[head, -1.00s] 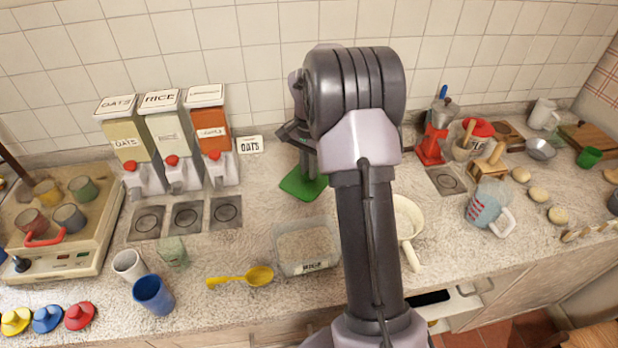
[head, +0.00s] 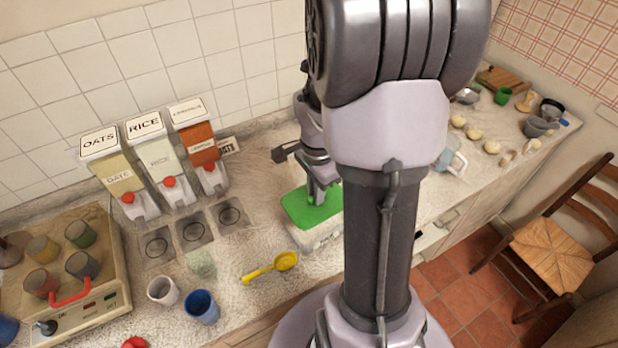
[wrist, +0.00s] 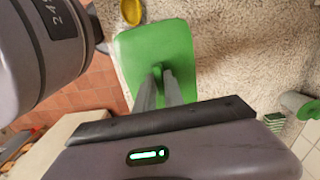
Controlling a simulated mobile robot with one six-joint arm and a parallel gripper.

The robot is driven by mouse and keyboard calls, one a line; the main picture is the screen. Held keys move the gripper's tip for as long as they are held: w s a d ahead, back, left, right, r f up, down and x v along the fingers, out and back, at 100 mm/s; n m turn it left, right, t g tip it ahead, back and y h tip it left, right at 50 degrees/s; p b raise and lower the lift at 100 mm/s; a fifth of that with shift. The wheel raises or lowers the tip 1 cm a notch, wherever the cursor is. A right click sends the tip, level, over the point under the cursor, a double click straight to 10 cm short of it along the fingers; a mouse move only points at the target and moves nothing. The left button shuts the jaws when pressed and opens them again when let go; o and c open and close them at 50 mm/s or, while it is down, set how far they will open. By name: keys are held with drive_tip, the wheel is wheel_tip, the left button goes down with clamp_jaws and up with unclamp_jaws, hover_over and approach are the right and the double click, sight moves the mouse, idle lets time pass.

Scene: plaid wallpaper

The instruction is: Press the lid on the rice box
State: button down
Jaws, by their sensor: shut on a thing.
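The flat green lid (head: 297,211) is in my gripper (head: 320,192), whose fingers are shut on its middle from above. In the head view the lid lies over the rice box (head: 322,240), a pale clear tub at the counter's front. The lid covers the box's opening, and the box's right side is hidden behind my arm. I cannot tell whether the lid is seated or slightly above the rim. In the wrist view the lid (wrist: 150,45) shows between and beyond my fingers (wrist: 160,80), with the box mostly hidden under it.
A yellow spoon (head: 270,267) lies left of the box. A blue cup (head: 201,307) and a white cup (head: 163,291) stand farther left. Oats, rice and a third dispenser (head: 160,160) stand at the back left. A chair (head: 555,250) stands on the tiled floor at right.

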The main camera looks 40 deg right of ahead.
drive_tip(key=shift+d+f, duration=0.15)
drive_tip(key=shift+f, duration=0.35)
wheel_tip(320, 180, down, 6)
drive_tip(key=b, duration=0.5)
drive_tip(key=shift+r, duration=0.2)
drive_tip(key=shift+f+b, duration=0.3)
drive_tip(key=shift+b, duration=0.45)
idle(0.8)
drive_tip(key=c, duration=0.9)
unclamp_jaws()
